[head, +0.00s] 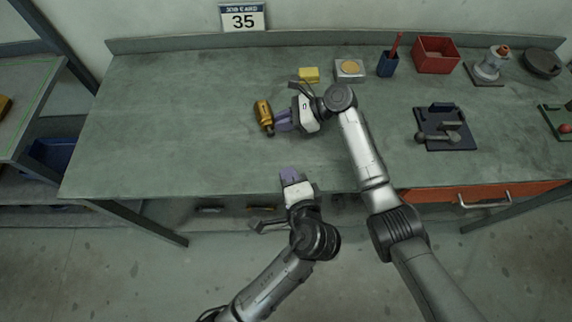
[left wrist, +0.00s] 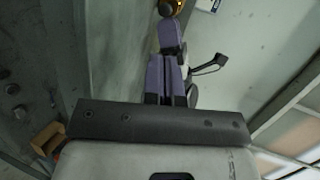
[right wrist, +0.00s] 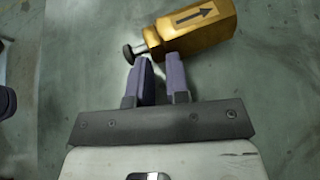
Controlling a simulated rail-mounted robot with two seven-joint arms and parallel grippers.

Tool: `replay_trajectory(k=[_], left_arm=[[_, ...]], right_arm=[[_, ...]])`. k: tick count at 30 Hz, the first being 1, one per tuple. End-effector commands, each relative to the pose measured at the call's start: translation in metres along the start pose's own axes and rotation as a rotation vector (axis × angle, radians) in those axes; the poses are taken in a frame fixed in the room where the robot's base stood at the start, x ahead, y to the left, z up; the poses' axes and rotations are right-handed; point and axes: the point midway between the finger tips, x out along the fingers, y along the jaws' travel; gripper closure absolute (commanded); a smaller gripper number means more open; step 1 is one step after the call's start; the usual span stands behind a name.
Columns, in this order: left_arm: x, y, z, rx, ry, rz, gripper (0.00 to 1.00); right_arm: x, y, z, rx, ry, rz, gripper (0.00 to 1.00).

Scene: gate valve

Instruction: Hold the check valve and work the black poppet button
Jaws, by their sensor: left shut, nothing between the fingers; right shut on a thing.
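The check valve (head: 263,112) is a gold-brown body lying on the bench, left of my right gripper. In the right wrist view its body (right wrist: 197,27) carries a dark arrow, and the black poppet button (right wrist: 128,54) stands out from its left end on a short silver stem. My right gripper (right wrist: 159,60) is shut on the valve near that stem end; the exact contact is partly hidden by the fingers. My left gripper (head: 290,173) is shut and empty, at the bench's front edge below the valve. Part of the valve shows at the top of the left wrist view (left wrist: 172,7).
A yellow block (head: 309,74), a tray with a round tan disc (head: 349,69), a blue cup (head: 387,66) and a red bin (head: 436,55) stand at the back. A dark fixture (head: 444,128) sits to the right. The bench's left part is clear.

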Motion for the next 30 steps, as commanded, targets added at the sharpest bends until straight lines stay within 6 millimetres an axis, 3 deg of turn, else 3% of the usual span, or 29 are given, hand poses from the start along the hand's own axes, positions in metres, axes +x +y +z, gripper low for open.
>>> replay_trajectory(k=[15,22,30], left_arm=[[0.092,-0.004,0.000,0.001,-0.001,-0.003,1.00],[0.113,-0.010,0.000,0.000,-0.001,-0.001,1.00],[0.120,-0.013,0.001,0.000,0.000,-0.001,1.00]], right_arm=[[0.000,0.000,0.000,0.000,0.000,0.000,0.97],[0.000,0.000,0.000,0.000,-0.001,0.000,0.97],[0.000,0.000,0.000,0.000,-0.001,0.000,0.97]])
